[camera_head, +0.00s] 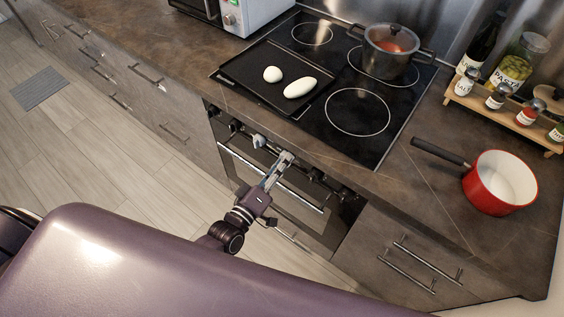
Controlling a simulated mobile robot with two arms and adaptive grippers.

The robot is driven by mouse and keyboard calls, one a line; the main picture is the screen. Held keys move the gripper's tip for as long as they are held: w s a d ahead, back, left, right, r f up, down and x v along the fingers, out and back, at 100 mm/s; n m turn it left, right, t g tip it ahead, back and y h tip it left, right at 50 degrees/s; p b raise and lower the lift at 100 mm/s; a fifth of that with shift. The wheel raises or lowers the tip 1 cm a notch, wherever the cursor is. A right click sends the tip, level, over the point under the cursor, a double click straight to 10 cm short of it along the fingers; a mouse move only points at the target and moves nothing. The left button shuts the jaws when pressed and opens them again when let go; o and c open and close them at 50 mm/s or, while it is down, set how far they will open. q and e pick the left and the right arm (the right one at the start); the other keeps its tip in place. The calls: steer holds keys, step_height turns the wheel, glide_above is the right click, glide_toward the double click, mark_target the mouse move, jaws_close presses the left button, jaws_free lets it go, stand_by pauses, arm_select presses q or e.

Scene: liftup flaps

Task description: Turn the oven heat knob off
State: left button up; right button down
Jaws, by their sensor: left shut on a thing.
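The oven (300,212) is set in the counter front below the black cooktop, with a row of knobs on its front panel. Dark knobs (316,175) show to the right of my left gripper, and a paler knob (258,140) shows just to its left. My left gripper (285,159) is at the middle of this row, its fingers shut on an oven knob that they mostly hide. The knob's angle cannot be told. My right gripper is not in view.
A black tray (250,88) with two white pieces lies on the cooktop (385,125). A lidded pot (388,52) stands behind. A red saucepan (500,183) is on the right counter, near a wooden rack (490,108) of jars. The oven handle (300,198) runs below the knobs.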

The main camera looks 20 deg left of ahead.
arm_select(q)
steer(key=shift+s+d+n, duration=0.1)
steer(key=shift+n, duration=1.6)
steer(key=o, duration=1.1)
steer(key=shift+o, duration=0.2)
steer(key=shift+r, duration=0.1)
steer(key=v, duration=1.2)
